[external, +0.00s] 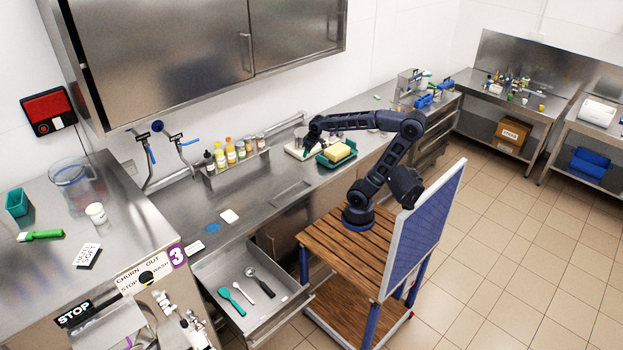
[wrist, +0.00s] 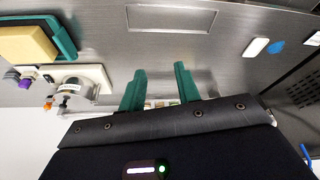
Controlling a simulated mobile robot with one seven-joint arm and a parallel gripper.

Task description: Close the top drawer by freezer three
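The top drawer (external: 291,301) by freezer three stands pulled out from under the counter, left of my base in the external view. A green scoop (external: 232,301), a small white spoon (external: 240,290) and a dark-handled scoop (external: 260,282) lie in it. Freezer three carries a purple label with a 3 (external: 177,256), just left of the drawer. My gripper (external: 307,151) is over the back of the counter, far from the drawer. In the wrist view its two green fingers (wrist: 160,88) are apart with nothing between them. The drawer does not show in the wrist view.
A yellow block (external: 340,151) sits in a green tray on the counter (external: 250,205), near my gripper; the block also shows in the wrist view (wrist: 25,43). Bottles (external: 230,152) stand in a rack at the wall. A blue panel (external: 425,235) stands beside my base. Floor at right is clear.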

